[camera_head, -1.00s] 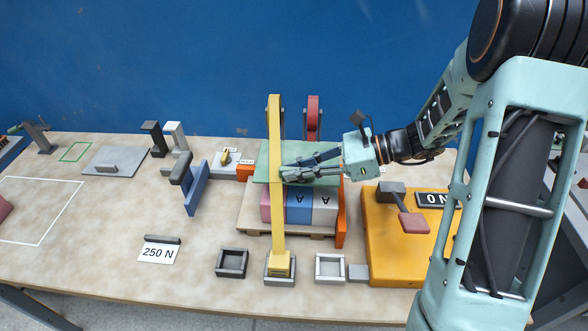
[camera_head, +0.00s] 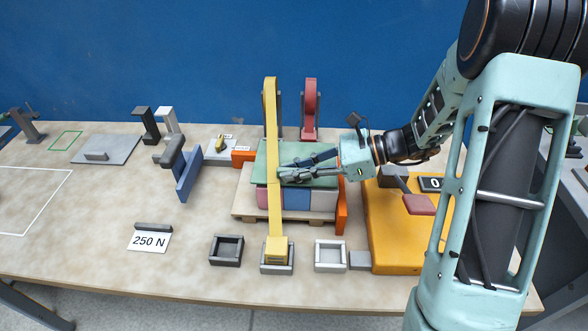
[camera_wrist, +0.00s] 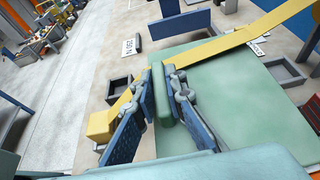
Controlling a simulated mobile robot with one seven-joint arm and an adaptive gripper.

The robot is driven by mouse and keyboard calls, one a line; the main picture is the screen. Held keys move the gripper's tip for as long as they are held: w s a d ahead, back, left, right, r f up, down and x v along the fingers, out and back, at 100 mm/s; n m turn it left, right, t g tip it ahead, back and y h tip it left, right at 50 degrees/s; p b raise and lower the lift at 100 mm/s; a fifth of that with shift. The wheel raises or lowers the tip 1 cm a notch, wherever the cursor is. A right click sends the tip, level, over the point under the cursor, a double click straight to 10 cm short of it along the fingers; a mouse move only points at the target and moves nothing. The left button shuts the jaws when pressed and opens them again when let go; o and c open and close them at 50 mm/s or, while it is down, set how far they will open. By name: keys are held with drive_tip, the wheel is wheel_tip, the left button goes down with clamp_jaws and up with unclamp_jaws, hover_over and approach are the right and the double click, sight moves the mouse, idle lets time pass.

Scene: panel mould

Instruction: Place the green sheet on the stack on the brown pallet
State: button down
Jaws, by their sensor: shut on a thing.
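The green sheet (camera_head: 300,153) lies flat over the stack in the head view, covering its top; whether it touches cannot be told. The stack (camera_head: 297,200) shows pink, blue and pale front faces on the brown pallet (camera_head: 242,209). My gripper (camera_head: 281,172) is at the sheet's upper face. In the wrist view, my gripper (camera_wrist: 164,92) is shut on the sheet's raised green handle (camera_wrist: 160,90), with a blue finger on each side. The sheet (camera_wrist: 235,100) spreads out to the right there. The stack is hidden below it in that view.
A tall yellow bar (camera_head: 271,150) stands in front of the sheet, close to my fingers. Orange stops (camera_head: 341,205) flank the pallet on the right and back left. A yellow base (camera_head: 398,245) with a red-ended lever stands right. Small square trays (camera_head: 226,250) line the front.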

drive_tip(key=shift+f+b, duration=0.4)
drive_tip(key=shift+f, duration=0.2)
drive_tip(key=c, duration=1.9)
unclamp_jaws()
